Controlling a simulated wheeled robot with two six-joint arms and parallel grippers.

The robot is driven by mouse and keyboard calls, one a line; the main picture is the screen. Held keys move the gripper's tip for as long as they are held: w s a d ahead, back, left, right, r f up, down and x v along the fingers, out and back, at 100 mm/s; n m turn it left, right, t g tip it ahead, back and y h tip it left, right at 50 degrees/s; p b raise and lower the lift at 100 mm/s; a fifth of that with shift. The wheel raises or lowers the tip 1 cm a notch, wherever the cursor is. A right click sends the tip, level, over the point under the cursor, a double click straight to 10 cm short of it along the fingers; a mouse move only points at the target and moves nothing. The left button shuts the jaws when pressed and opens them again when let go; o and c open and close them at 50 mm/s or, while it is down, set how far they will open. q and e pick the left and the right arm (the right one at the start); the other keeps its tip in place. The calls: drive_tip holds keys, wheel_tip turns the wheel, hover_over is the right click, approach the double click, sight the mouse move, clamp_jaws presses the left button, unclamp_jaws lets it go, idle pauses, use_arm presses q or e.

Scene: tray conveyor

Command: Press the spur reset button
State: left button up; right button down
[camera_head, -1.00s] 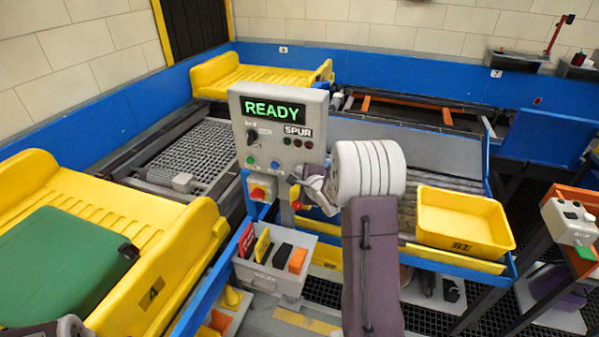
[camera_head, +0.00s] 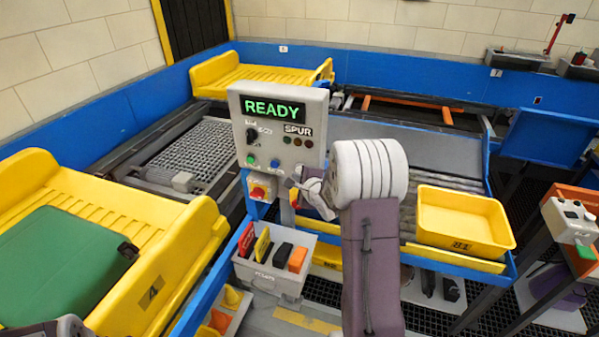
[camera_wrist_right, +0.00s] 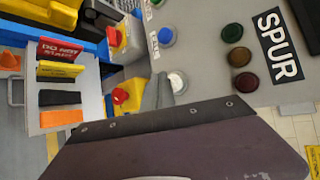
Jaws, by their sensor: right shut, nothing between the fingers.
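The grey control panel (camera_head: 270,130) stands upright in the middle of the head view, with a green READY display and a SPUR label. On it are a green button (camera_head: 250,160) and a blue button (camera_head: 274,163). In the right wrist view a white button (camera_wrist_right: 177,82) sits below the blue button (camera_wrist_right: 165,37). I cannot read which label says reset. My right gripper (camera_head: 297,183) is shut and empty at the panel's lower right; its grey fingertip (camera_wrist_right: 164,92) appears right beside the white button. I cannot tell whether they touch. My left gripper is out of view.
A grey bin (camera_head: 272,277) with coloured cards stands beneath. A yellow tray (camera_head: 463,222) lies at right, and a green case (camera_head: 60,265) lies on the yellow carriage at left.

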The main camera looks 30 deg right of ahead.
drive_tip(key=s+a+b, duration=0.1)
drive_tip(key=s+a, duration=0.2)
drive_tip(key=shift+s+a, duration=0.1)
drive_tip(key=shift+a, duration=0.3)
idle(0.7)
